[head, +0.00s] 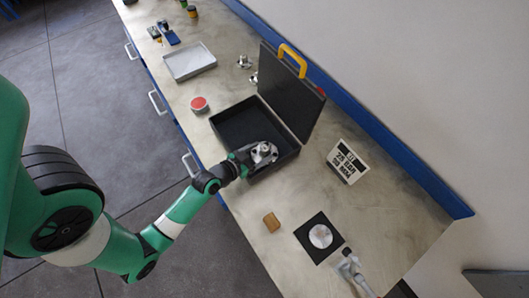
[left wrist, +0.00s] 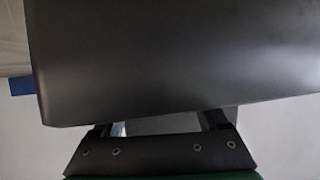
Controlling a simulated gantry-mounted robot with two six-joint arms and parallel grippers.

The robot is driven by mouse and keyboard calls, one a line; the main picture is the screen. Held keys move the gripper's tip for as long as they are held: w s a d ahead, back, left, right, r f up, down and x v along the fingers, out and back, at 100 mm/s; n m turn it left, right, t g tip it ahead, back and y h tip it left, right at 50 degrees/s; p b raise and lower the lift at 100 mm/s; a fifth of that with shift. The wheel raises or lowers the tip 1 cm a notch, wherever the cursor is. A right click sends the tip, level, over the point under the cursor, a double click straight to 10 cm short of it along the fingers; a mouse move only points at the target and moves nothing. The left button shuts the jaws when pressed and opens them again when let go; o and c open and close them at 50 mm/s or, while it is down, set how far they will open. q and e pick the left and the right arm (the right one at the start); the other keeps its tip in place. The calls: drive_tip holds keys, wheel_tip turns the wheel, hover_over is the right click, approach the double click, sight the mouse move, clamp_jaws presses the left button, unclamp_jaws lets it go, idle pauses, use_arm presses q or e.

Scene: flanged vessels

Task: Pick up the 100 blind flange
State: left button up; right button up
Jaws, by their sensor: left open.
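A pale round disc (head: 320,236) lies flat on a black square mat (head: 304,238) on the right part of the bench. It looks like a blind flange, but no size marking can be read on it. My left gripper (head: 264,153) is over the near right corner of the open black case (head: 228,126), well away from the disc. In the left wrist view its fingers (left wrist: 166,124) are apart, with their tips hidden by a large dark panel (left wrist: 180,55). No flange shows in that view.
The case lid (head: 290,92) stands raised, with a yellow handle (head: 292,60). A sign (head: 347,161) stands right of the case.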

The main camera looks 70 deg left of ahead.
sight(265, 147)
use_arm(q)
drive_tip(key=x, duration=0.3)
drive_tip(key=shift+r, duration=0.1)
clamp_jaws()
idle(1.2)
wheel_tip(265, 147, up, 9)
drive_tip(key=p, duration=0.3)
drive_tip(key=shift+r, duration=0.15)
drive_tip(key=shift+r+p, duration=0.3)
drive_tip(key=shift+r, duration=0.2)
